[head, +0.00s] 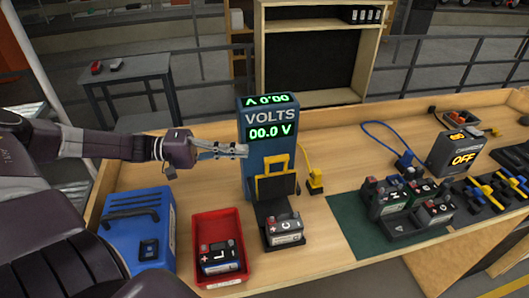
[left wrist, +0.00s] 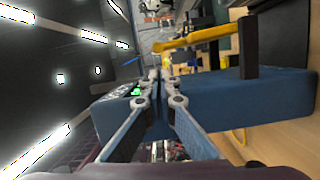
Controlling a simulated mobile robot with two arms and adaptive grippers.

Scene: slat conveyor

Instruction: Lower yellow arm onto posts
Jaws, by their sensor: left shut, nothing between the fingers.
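The blue voltmeter (head: 255,165) stands on the bench with its display reading 00.0 V. Its yellow arm (head: 272,158) is raised, upright on the front of the meter, with a dark plate below it. The yellow arm (left wrist: 195,38) also shows in the left wrist view. A battery marked C (head: 284,229) sits in a black cradle at the meter's foot, its posts below the raised arm. My left gripper (head: 244,151) is shut and empty, at the meter's front face just left of the yellow arm. Whether it touches is unclear. My right gripper is not in view.
A red tray (head: 213,277) with a battery marked L (head: 220,257) stands left of the cradle, beside a blue box (head: 140,228). On the right are a green mat (head: 350,225), several batteries, and a charger reading OFF (head: 455,150).

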